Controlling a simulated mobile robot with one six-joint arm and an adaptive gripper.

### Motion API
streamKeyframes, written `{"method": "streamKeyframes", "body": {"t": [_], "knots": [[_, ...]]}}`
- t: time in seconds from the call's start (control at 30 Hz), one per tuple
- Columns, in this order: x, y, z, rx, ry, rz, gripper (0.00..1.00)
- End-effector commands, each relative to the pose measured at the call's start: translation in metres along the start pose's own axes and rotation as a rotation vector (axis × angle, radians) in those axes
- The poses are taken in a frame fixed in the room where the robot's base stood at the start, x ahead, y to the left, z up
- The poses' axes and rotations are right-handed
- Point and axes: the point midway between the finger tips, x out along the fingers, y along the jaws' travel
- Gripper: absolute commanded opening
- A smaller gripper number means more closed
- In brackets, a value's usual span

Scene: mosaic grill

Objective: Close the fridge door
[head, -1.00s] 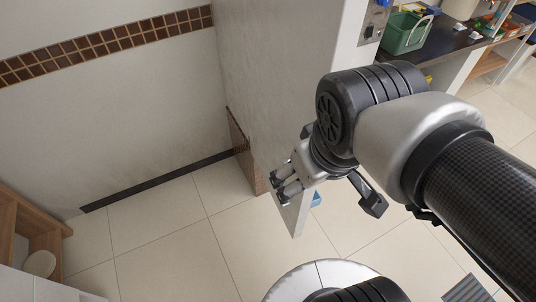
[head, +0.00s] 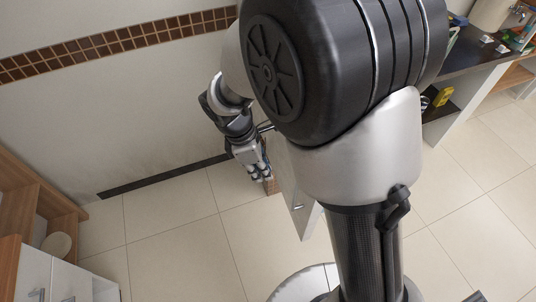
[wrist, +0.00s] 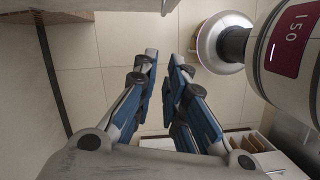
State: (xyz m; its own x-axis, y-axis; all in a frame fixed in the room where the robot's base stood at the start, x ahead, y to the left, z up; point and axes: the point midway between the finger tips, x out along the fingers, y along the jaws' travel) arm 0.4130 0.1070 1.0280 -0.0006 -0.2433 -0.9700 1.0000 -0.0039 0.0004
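A pale upright panel (head: 298,190), apparently the fridge door, shows its lower part just right of my gripper in the head view. A small handle-like piece is on it. Its upper part and the fridge body are hidden behind my arm. My gripper (head: 258,174) points down on the panel's left side; I cannot tell whether they touch. In the wrist view the blue-padded fingers of my gripper (wrist: 165,62) are close together, with a narrow gap and nothing between them. A pale panel edge (wrist: 120,5) at the top there may be the door.
A wooden shelf (head: 20,205) and white cabinet (head: 62,280) stand at the left. A tiled wall (head: 150,120) lies behind. A dark-topped counter (head: 470,55) is at the right. Tiled floor (head: 185,240) is clear in front.

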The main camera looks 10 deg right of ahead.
Motion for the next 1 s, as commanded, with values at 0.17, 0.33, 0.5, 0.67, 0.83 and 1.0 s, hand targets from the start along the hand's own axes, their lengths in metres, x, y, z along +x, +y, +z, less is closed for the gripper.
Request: {"method": "streamKeyframes", "body": {"t": [0.17,0.33,0.5,0.67,0.83,1.0], "knots": [[0.039,-0.002,0.000,0.002,-0.001,-0.005,0.00],[0.077,-0.002,0.000,0.004,-0.001,-0.005,0.00],[0.094,-0.001,0.015,0.009,0.001,-0.001,0.00],[0.097,-0.001,0.032,0.006,0.001,-0.001,0.00],[0.098,-0.001,0.039,0.005,0.001,-0.001,0.00],[0.097,-0.001,0.039,0.004,0.001,-0.001,0.00]]}}
